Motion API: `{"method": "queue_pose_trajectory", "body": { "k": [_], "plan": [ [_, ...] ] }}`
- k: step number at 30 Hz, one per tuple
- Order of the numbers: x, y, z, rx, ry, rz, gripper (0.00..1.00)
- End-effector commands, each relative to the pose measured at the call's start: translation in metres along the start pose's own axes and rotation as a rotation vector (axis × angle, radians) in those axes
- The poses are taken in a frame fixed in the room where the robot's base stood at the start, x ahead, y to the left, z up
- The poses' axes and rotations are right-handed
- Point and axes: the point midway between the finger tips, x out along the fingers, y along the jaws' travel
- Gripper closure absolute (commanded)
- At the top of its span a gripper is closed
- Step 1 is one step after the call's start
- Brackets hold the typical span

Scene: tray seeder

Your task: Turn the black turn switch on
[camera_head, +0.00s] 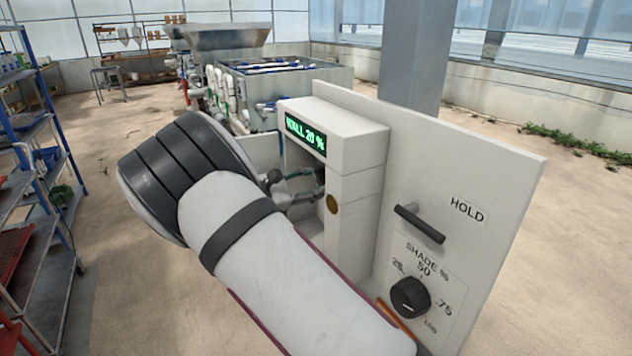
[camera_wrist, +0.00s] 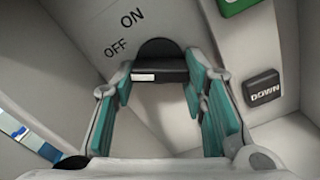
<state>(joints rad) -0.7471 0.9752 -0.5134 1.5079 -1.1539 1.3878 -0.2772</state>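The black turn switch (camera_wrist: 165,66) is in the wrist view on a pale panel face, below the printed words ON and OFF. It has a short white mark on the left part of its near side. My gripper (camera_wrist: 158,82) has its two teal-padded fingers apart, one on each side of the switch, with the tips close to its edges. I cannot tell whether they touch it. In the head view my gripper (camera_head: 300,190) is partly hidden behind my arm and the white panel housing, and the turn switch is out of sight.
A DOWN button (camera_wrist: 262,88) and a green part (camera_wrist: 238,5) are right of the fingers. The white panel carries a green-lit display (camera_head: 305,134), a HOLD handle (camera_head: 419,223) and a SHADE dial (camera_head: 409,297). A blue rack (camera_head: 45,150) stands left; floor between is clear.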

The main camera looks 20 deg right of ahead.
Motion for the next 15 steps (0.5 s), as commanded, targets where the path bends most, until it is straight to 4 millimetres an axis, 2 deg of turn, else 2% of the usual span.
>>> {"method": "queue_pose_trajectory", "body": {
  "k": [8,15],
  "plan": [
    [0.0001,0.0,0.0001,0.014,0.0,0.0,0.88],
    [-0.0001,0.0005,0.0002,0.113,0.0,0.0,0.88]
  ]
}}
